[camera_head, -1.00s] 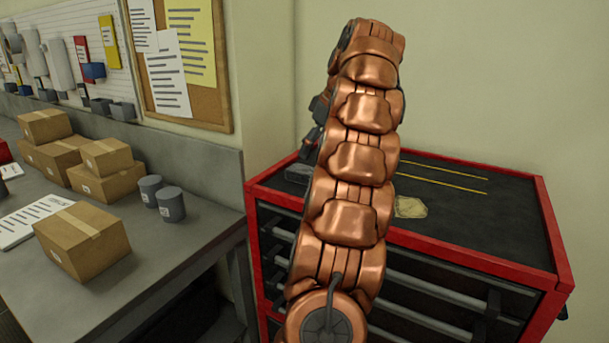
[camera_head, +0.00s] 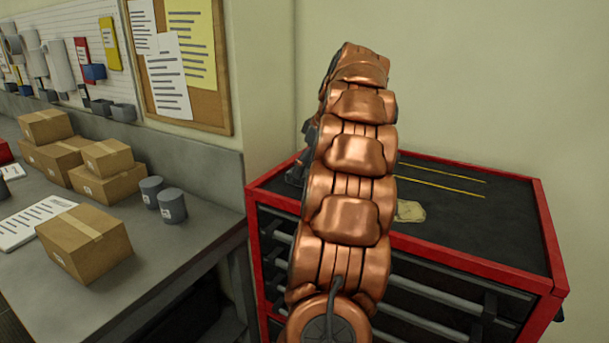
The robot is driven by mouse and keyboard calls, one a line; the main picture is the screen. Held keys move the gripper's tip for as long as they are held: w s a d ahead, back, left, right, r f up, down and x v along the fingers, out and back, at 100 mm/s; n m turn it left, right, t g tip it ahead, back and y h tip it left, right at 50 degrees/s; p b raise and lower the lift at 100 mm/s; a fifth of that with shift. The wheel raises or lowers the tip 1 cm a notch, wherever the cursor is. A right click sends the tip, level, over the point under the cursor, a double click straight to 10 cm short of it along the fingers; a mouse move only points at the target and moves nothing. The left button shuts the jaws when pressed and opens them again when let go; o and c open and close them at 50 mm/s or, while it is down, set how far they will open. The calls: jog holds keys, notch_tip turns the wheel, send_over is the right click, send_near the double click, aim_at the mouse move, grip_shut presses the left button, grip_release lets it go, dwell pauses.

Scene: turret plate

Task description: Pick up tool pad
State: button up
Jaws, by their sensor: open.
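The red cabinet (camera_head: 548,235) has a dark top. A small tan, flat, irregular piece (camera_head: 410,211) lies on it, just right of my arm. A dark grey object (camera_head: 293,174) shows at the left end of the top, partly hidden by my arm and gripper. I cannot tell for sure which of these is the tool pad. My gripper (camera_head: 306,150) is mostly hidden behind my copper arm. Its dark parts show left of the arm, low over the cabinet's left end, by the grey object. It is open; I cannot see whether it touches anything.
Two thin yellow strips (camera_head: 440,180) lie on the cabinet top, whose right part is clear. A grey workbench (camera_head: 150,250) at left holds several cardboard boxes (camera_head: 84,241) and two grey cylinders (camera_head: 172,206). A wall stands close behind the cabinet.

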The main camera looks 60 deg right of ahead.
aim_at(305, 172)
jog(key=shift+p+x, duration=0.4)
jog(key=shift+x, duration=0.9)
jog(key=shift+f+b, duration=0.3)
jog(key=shift+b, duration=0.25)
jog(key=shift+c, duration=0.3)
jog(key=c, duration=1.2)
jog(key=shift+r, duration=0.15)
